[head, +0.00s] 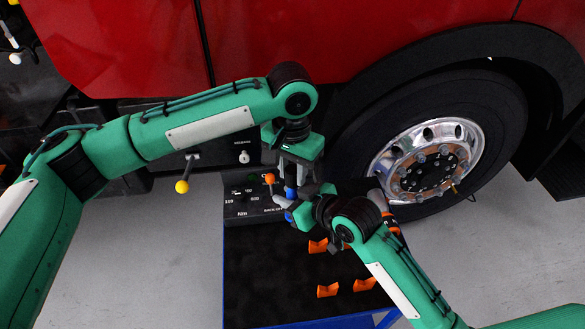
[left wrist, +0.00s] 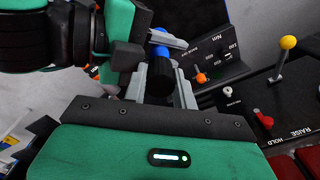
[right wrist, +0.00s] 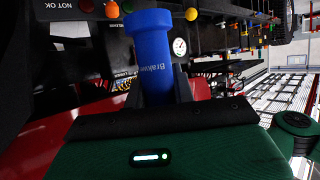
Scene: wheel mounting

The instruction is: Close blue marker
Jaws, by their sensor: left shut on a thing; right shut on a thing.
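The blue marker shows in the right wrist view as a blue cylinder (right wrist: 155,60) with lettering and a wider end. My right gripper (right wrist: 162,88) is shut on it. My left gripper (left wrist: 160,75) is shut on a dark cylindrical piece (left wrist: 160,64), with blue parts showing just beyond it in the left wrist view. In the head view my left gripper (head: 291,180) is above and close to my right gripper (head: 302,207), with blue (head: 290,193) between them. Whether the two held pieces touch or are joined I cannot tell.
A dark table (head: 262,275) with blue edges lies below, carrying several orange holders (head: 327,291). A control panel (head: 245,200) with knobs stands at its back left. The truck wheel (head: 430,160) is to the right, under red bodywork. Grey floor is open on the left.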

